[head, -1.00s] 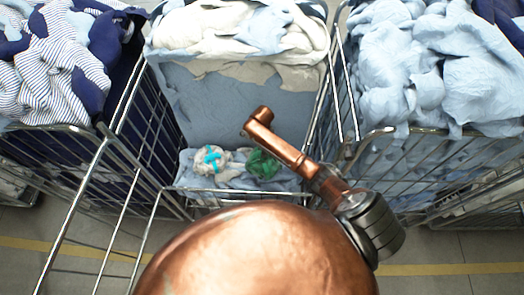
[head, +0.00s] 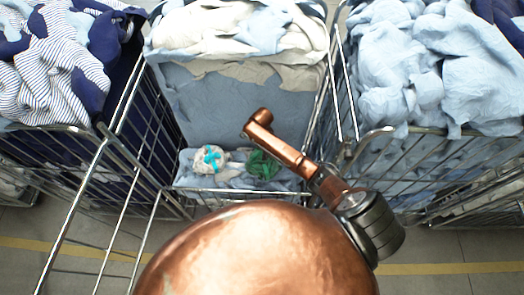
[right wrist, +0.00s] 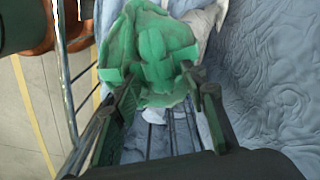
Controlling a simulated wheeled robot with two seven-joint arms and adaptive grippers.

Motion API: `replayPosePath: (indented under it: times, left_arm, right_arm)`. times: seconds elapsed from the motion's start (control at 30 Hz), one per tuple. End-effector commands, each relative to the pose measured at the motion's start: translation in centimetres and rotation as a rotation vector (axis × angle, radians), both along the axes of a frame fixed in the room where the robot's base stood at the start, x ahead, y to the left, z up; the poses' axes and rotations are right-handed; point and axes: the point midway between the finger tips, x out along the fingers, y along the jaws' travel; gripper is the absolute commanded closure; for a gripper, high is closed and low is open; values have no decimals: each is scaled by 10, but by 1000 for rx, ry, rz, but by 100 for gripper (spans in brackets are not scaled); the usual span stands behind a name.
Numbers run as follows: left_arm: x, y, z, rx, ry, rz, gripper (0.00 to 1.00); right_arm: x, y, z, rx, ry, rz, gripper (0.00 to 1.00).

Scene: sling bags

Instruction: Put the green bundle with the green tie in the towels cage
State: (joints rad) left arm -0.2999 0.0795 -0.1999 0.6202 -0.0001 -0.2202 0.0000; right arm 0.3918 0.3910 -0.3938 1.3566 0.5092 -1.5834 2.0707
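The green bundle (right wrist: 155,50), a rounded cloth with raised green tie bands crossing on it, fills the upper middle of the right wrist view. In the head view the green bundle (head: 263,163) shows partly, beside the copper arm, in the low front of the middle wire cage (head: 240,193). My right gripper (right wrist: 155,88) has its fingers apart, one on each side of the bundle's near part. Whether the fingers touch it, I cannot tell. My left gripper is not in view. No label marks a towels cage.
A whitish bundle with a turquoise tie (head: 209,159) lies left of the green one, on light blue cloth. A cage with striped and navy cloth (head: 60,75) stands left; one with light blue cloth (head: 430,80) stands right. Wire rims and posts separate them.

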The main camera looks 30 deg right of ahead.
Motion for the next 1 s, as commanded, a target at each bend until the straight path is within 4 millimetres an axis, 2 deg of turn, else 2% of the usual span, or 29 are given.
replayPosePath:
  times: [0.17,0.27,0.5,0.7,0.83,1.0]
  left_arm:
    - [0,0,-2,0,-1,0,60]
    - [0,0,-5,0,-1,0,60]
    - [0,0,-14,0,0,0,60]
    - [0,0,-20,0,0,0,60]
    - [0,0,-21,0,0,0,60]
    - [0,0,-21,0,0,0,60]
  right_arm:
    - [1,1,9,1,-2,0,61]
    - [1,1,24,2,-4,1,61]
    - [1,1,75,2,-5,1,61]
    - [1,1,108,2,-3,1,61]
    - [1,1,119,1,-1,1,61]
    - [0,0,123,0,0,0,61]
